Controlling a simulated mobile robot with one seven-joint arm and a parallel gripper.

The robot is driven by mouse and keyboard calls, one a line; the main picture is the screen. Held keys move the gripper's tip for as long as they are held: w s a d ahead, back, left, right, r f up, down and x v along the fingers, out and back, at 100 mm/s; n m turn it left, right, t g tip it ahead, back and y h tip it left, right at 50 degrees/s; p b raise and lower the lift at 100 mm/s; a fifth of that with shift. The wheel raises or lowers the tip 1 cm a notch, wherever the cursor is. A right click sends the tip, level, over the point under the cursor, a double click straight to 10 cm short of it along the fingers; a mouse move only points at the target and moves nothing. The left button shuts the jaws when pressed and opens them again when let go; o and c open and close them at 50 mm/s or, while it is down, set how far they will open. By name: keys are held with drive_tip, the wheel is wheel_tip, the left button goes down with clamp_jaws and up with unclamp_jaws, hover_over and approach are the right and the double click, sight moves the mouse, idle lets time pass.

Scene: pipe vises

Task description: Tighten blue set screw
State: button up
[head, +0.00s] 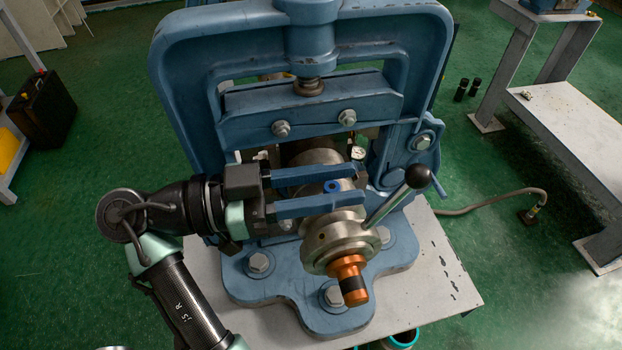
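The blue set screw (332,186) is a small blue piece with a dark socket on top of the steel collar in front of the vise. My gripper (360,185) has two long blue fingers pointing right, held apart with one above and one below the set screw in the picture. The screw shows in the gap between them, and no finger visibly touches it. I cannot tell the height of the fingers relative to the screw. The steel collar (341,240) carries an orange and black end piece (351,280). The blue pipe vise (180,110) stands behind and around the collar.
A lever with a black ball knob (418,178) sticks up right of the fingers. The vise base is bolted to a pale table (445,275). A grey bench (570,120) stands at right, and a black container (42,108) at far left. Green floor surrounds the table.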

sight(324, 187)
drive_tip(key=shift+a, duration=0.1)
drive_tip(key=shift+v, duration=2.35)
drive_tip(key=b+v, duration=0.2)
drive_tip(key=v, duration=0.6)
drive_tip(key=shift+o, duration=1.4)
